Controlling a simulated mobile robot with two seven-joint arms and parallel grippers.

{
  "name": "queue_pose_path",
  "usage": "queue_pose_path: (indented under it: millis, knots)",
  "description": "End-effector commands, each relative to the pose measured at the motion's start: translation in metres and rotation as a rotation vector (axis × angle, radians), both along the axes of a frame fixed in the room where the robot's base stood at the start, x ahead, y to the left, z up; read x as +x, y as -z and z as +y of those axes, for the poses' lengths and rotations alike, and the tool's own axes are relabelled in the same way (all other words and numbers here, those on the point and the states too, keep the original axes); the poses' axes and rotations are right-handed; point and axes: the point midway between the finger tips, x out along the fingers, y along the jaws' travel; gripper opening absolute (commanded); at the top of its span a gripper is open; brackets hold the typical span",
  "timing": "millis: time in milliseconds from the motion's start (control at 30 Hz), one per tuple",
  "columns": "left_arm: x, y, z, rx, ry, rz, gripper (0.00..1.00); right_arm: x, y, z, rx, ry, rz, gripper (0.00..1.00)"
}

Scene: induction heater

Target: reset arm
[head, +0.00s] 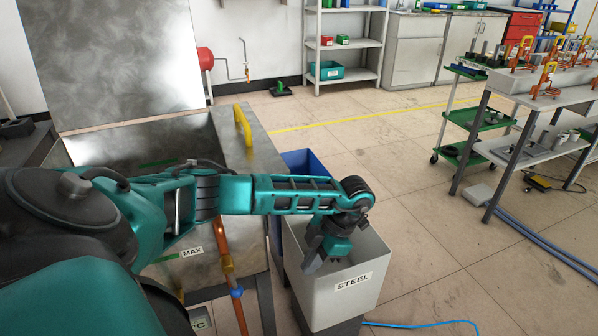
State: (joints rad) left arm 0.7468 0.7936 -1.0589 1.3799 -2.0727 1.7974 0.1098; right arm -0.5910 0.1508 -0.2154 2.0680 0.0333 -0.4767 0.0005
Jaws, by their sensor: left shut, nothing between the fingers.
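My left arm reaches in from the left across the picture, over the front of a metal tank. Its gripper (326,262) points down at the mouth of a light grey bin labelled STEEL (345,297). The gripper is shut and holds nothing that I can see. Its tips are small and dark against the bin's inside, and I cannot tell how deep they are. My right gripper is not in view.
The open metal tank (262,160) with a yellow handle (243,125) stands at the left. A blue bin (305,162) is behind the grey one. A green cart (480,120) and a workbench (550,95) stand at the right. The floor between is clear.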

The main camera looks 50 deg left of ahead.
Motion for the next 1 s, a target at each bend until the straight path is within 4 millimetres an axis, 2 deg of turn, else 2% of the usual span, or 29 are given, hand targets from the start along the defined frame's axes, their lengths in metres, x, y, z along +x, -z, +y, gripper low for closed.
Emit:
queue_pose_path:
  millis: [567,667,767,867,900,967,1000]
  knots:
    - [0.001,0.0,0.0,0.0,0.0,-0.001,0.0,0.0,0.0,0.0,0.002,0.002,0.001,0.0]
    - [-0.001,0.003,-0.01,-0.036,0.002,-0.001,0.0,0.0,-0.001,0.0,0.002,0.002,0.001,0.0]
    - [-0.008,0.012,-0.044,-0.163,-0.001,-0.009,0.0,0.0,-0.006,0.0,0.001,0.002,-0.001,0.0]
    - [-0.021,0.018,-0.105,-0.392,-0.033,-0.022,0.0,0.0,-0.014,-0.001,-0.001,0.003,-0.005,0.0]
    - [-0.028,0.018,-0.135,-0.504,-0.059,-0.029,0.0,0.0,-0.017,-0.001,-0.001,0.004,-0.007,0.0]
    - [-0.036,0.01,-0.181,-0.68,-0.12,-0.039,0.0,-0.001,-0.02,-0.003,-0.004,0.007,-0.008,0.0]
    - [-0.041,0.002,-0.21,-0.798,-0.174,-0.046,0.0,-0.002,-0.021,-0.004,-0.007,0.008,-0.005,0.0]
